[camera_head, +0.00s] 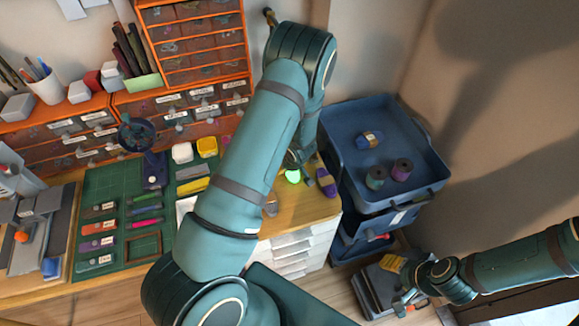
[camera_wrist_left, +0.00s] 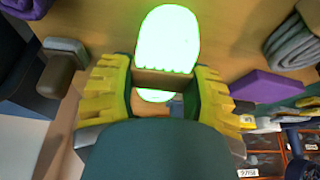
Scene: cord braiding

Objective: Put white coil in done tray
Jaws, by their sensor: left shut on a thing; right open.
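The white coil (camera_wrist_left: 167,40) glows greenish white and has a tan band around its middle. My left gripper (camera_wrist_left: 165,88) is shut on it at the band, with a yellow finger on each side. In the head view the white coil (camera_head: 292,176) shows as a bright green-white spot near the desk's right end; my left arm hides most of that gripper. The blue tray (camera_head: 428,188) on top of the stacked bins, probably the done tray, is just right of it. It holds a blue coil (camera_head: 369,139) and two spools (camera_head: 402,169). My right gripper (camera_head: 396,287) is open and empty, low at right.
A purple coil (camera_head: 326,181) with a tan band lies at the desk's right end, between the white coil and the tray. Orange drawer units (camera_head: 195,45) stand behind. A green mat (camera_head: 105,215) with tools lies left.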

